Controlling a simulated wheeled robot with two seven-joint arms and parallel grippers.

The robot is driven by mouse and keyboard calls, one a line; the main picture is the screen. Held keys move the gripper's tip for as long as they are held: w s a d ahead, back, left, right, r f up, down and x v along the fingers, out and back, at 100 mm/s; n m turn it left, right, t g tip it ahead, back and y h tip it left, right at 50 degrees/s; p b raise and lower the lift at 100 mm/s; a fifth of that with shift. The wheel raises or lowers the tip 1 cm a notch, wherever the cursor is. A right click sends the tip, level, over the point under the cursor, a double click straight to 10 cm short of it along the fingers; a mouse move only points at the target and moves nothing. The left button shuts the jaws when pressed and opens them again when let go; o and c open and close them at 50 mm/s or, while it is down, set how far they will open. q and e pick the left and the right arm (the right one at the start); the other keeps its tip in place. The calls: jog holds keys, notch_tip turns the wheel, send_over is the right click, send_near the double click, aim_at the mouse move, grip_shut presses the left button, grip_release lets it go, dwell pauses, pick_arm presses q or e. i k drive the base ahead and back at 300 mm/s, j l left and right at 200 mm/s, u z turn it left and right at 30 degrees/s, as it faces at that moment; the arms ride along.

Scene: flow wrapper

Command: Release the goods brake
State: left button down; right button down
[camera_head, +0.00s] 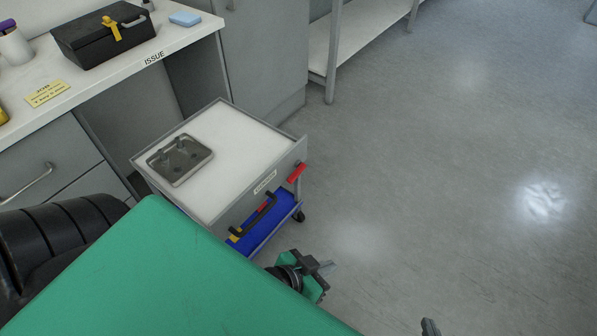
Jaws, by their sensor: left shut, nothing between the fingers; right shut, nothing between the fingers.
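A small grey trolley (225,208) with a white top stands left of centre. A red lever (297,173) sticks out at the right end of its near face, next to a small label (265,182) that I cannot read for sure. A dark handle (256,216) is on the same face, left of the lever. My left gripper (327,267) is shut and empty, in front of the trolley and below the lever in the picture, apart from both. Only a tip of my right gripper (430,327) shows at the bottom edge, shut and away from the trolley.
A metal tray (180,160) with small parts sits on the trolley top. Blue and yellow items lie on its lower shelf (268,230). A counter marked ISSUE (190,38) with a black toolbox (104,36) stands behind at left. The floor (430,150) at right is clear.

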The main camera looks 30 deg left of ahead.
aim_at(295, 172)
jog(key=u, duration=1.6)
